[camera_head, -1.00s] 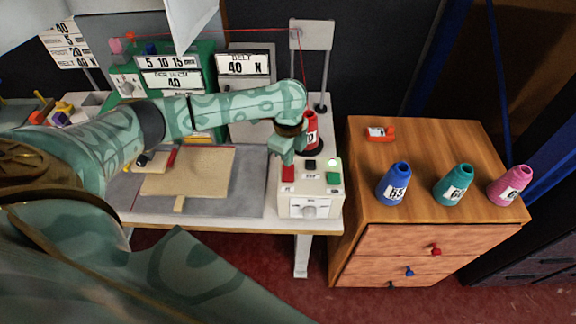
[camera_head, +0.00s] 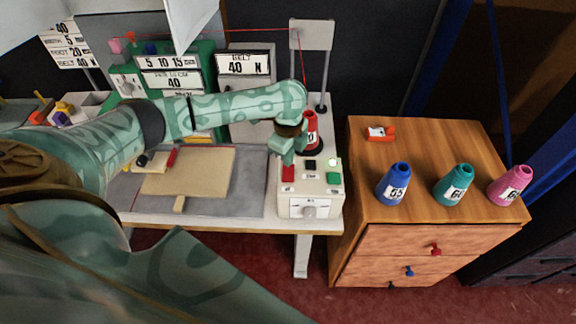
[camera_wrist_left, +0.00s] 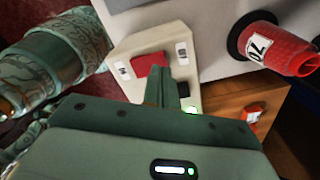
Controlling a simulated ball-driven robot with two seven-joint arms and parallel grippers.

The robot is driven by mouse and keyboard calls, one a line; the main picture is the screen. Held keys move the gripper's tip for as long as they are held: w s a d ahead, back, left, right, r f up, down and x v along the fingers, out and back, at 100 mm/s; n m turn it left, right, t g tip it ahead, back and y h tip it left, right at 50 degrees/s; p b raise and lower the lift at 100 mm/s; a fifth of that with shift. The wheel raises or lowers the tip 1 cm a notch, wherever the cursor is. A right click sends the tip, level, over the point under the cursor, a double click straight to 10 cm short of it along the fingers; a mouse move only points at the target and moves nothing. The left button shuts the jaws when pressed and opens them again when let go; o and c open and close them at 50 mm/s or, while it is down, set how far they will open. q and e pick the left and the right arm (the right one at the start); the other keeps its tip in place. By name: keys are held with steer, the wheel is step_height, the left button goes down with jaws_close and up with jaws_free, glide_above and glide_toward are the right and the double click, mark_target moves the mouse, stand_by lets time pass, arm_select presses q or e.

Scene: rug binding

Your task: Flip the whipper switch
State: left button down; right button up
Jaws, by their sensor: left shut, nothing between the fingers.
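A cream control box (camera_head: 311,206) stands at the right front corner of the work table. Its top carries a red switch (camera_head: 288,173), a black switch (camera_head: 310,164) and a green switch (camera_head: 334,178), and a small lamp glows green. I cannot read which label names the whipper. My left gripper (camera_head: 287,158) is shut and empty, just above the box's back left, by the red switch. In the left wrist view the shut fingers (camera_wrist_left: 172,80) point at the box top beside the red switch (camera_wrist_left: 150,62). I cannot tell whether they touch. My right gripper is out of view.
A red thread cone (camera_head: 311,132) stands close behind the box. A tan rug piece (camera_head: 190,172) lies on the grey mat left of it. The wooden cabinet (camera_head: 440,215) at right holds blue (camera_head: 393,187), teal (camera_head: 453,187) and pink (camera_head: 510,187) cones and an orange item (camera_head: 381,133).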

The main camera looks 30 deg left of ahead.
arm_select(q)
steer(key=shift+f+b, duration=0.3)
steer(key=shift+f, duration=0.6)
steer(key=shift+r, duration=0.1)
step_height(320, 180, up, 7)
steer(key=p, duration=0.9)
stand_by(0.5)
